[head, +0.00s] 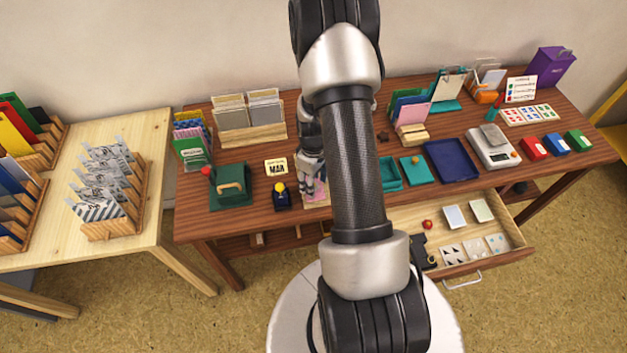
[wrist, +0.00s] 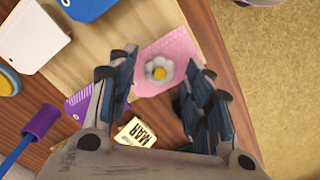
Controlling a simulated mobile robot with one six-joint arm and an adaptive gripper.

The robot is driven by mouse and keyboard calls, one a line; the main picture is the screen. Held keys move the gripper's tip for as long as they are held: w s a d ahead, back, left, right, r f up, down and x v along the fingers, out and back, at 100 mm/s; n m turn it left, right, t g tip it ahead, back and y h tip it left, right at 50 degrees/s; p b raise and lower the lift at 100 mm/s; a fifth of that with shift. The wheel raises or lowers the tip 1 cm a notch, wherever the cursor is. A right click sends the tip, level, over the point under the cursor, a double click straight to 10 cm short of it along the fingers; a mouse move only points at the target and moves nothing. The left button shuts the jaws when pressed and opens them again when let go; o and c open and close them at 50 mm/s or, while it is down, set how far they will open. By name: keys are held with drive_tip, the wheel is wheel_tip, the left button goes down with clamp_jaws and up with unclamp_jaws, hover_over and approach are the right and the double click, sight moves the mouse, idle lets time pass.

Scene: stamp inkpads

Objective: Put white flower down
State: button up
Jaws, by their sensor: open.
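The white flower (wrist: 159,69), with white petals and a yellow centre, rests on a pink sheet (wrist: 180,46) in the wrist view. My gripper (wrist: 158,76) is open and empty, with its fingers on either side of the flower in that view; I see no contact with it. In the head view my gripper (head: 313,172) is over the front middle of the brown desk, partly behind my arm. A bit of the pink sheet (head: 321,190) shows below it, but the flower cannot be made out there.
A MAR card (wrist: 137,133) and a purple-headed tool (wrist: 41,120) are near my gripper. The green stand (head: 230,195) and dark stamp (head: 281,201) are left of it. An open drawer (head: 515,247) juts out at right. Floor (wrist: 270,60) shows beyond the desk edge.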

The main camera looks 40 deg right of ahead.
wheel_tip(320, 180, up, 12)
drive_tip(key=p, duration=0.3)
drive_tip(key=a+r+t, duration=0.1)
drive_tip(key=a+r, duration=0.5)
drive_tip(key=r, duration=0.3)
drive_tip(key=a+r+t, duration=0.1)
drive_tip(key=a+r, duration=0.4)
drive_tip(key=r, duration=0.3)
drive_tip(key=s+a+r+m+t, duration=0.2)
drive_tip(key=s+a+r, duration=0.9)
drive_tip(key=s, duration=0.3)
drive_tip(key=shift+s+a+m+t, duration=0.3)
drive_tip(key=shift+s+a, duration=0.1)
drive_tip(key=shift+a, duration=0.4)
drive_tip(key=shift+c, duration=0.3)
